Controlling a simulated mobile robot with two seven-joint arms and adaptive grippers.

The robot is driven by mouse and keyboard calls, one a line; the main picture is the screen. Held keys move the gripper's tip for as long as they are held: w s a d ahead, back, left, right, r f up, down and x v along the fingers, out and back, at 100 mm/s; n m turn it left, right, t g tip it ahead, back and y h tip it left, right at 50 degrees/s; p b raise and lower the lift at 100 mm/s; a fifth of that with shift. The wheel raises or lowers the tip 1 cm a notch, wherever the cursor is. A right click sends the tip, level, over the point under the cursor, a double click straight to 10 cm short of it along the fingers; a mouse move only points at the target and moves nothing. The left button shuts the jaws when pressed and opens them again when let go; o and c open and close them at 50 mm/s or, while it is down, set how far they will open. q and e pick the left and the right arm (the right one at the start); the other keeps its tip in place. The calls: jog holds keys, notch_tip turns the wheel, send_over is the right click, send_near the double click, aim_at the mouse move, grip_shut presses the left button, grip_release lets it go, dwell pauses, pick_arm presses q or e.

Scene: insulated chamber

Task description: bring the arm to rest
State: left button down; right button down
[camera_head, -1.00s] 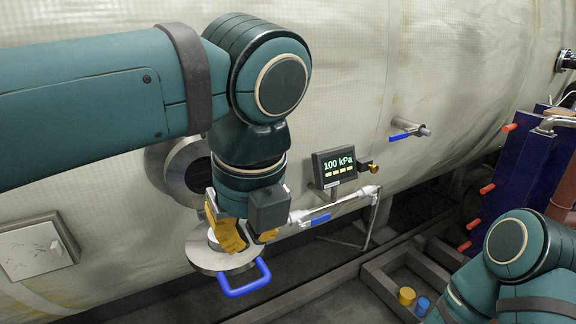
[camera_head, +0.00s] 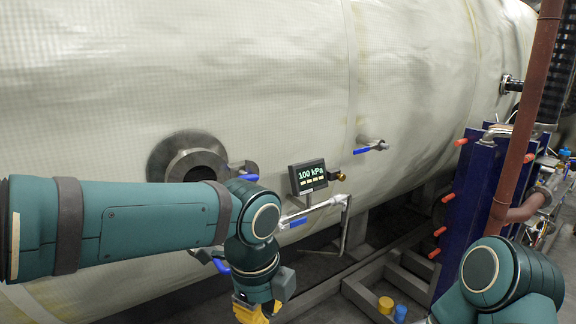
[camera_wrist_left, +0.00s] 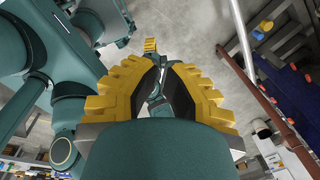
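My left arm (camera_head: 150,222) comes in from the left, in front of the chamber wall. Its gripper (camera_head: 258,312) hangs low at the bottom edge of the head view, apart from the blue handle and partly cut off. In the left wrist view its yellow fingers (camera_wrist_left: 160,66) lean toward each other with nothing seen held between them; how far apart the tips are is unclear. The round port (camera_head: 190,160) is above the arm. A blue handle (camera_head: 221,266) shows partly behind the arm. My right arm (camera_head: 510,280) is at the lower right; its gripper is outside the head view.
The chamber (camera_head: 260,80) fills the background. A display (camera_head: 308,176) reading 100 kPa and a blue-handled valve (camera_head: 371,145) stand out from it. A blue rack (camera_head: 470,200) and brown pipe (camera_head: 515,140) are at the right. Yellow (camera_head: 385,305) and blue (camera_head: 400,312) pieces lie low.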

pick_arm(q)
notch_tip(320, 180, down, 26)
jog(key=n+h+b, duration=0.1)
jog(key=n+h, duration=0.3)
jog(key=n, duration=1)
jog(key=s+a+f+n, duration=0.3)
jog(key=f+n, duration=0.3)
jog(key=f, duration=0.1)
jog(key=s+a+f+n+t, duration=0.1)
jog(key=s+a+f+n, duration=0.2)
jog(key=f+n, duration=0.3)
jog(key=shift+s+a+f+y+b, duration=0.25)
jog(key=shift+f+y+b, duration=0.1)
jog(key=shift+f, duration=0.15)
jog(key=shift+d, duration=0.1)
